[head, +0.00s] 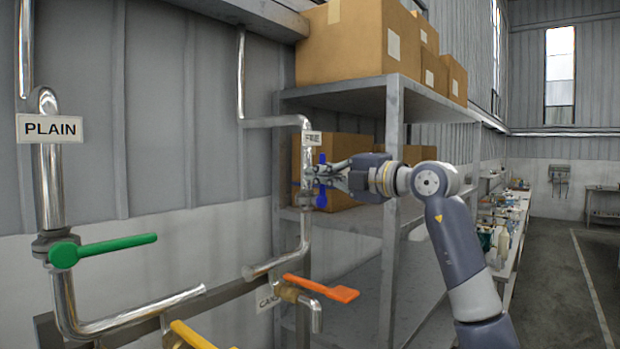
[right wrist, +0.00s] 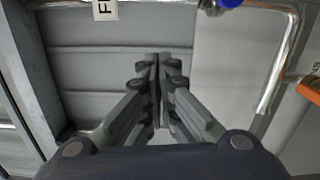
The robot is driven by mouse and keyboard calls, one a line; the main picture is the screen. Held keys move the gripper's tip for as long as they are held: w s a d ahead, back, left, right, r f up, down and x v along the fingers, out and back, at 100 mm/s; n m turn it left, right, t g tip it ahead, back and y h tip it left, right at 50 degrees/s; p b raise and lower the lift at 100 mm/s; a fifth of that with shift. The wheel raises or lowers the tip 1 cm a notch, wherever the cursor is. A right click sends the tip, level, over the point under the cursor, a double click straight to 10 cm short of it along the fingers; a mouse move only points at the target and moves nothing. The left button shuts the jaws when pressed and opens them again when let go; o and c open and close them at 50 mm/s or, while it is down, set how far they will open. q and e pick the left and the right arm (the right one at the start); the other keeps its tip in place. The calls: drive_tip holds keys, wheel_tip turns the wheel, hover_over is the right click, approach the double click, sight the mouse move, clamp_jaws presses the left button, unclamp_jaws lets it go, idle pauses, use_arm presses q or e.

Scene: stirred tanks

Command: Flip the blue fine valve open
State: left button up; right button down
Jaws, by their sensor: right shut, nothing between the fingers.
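The blue valve handle (head: 321,200) is on the vertical metal pipe under the label that appears to read FINE (head: 312,138). Blue shows above and below my right gripper (head: 312,173), and the gripper hides the middle of the handle. My right gripper reaches in from the right, with its fingertips at the pipe; I cannot tell whether they touch the handle. In the right wrist view the fingers (right wrist: 155,62) are shut together with nothing between them. A blue part (right wrist: 230,3) of the valve shows at the top edge there. My left gripper is not in view.
A green handle (head: 105,248) is on the PLAIN pipe at the left. An orange handle (head: 321,288) and a yellow handle (head: 190,335) are lower down. A metal shelf (head: 393,150) with cardboard boxes (head: 345,45) stands behind my right arm. The aisle at the right is clear.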

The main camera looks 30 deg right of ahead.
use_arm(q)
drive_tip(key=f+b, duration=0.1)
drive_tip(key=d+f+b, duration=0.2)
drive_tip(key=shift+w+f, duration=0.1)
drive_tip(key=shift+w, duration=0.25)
use_arm(e)
drive_tip(key=d+v, duration=0.1)
drive_tip(key=v, duration=0.6)
drive_tip(key=shift+d+f, duration=0.25)
drive_tip(key=shift+s, duration=0.15)
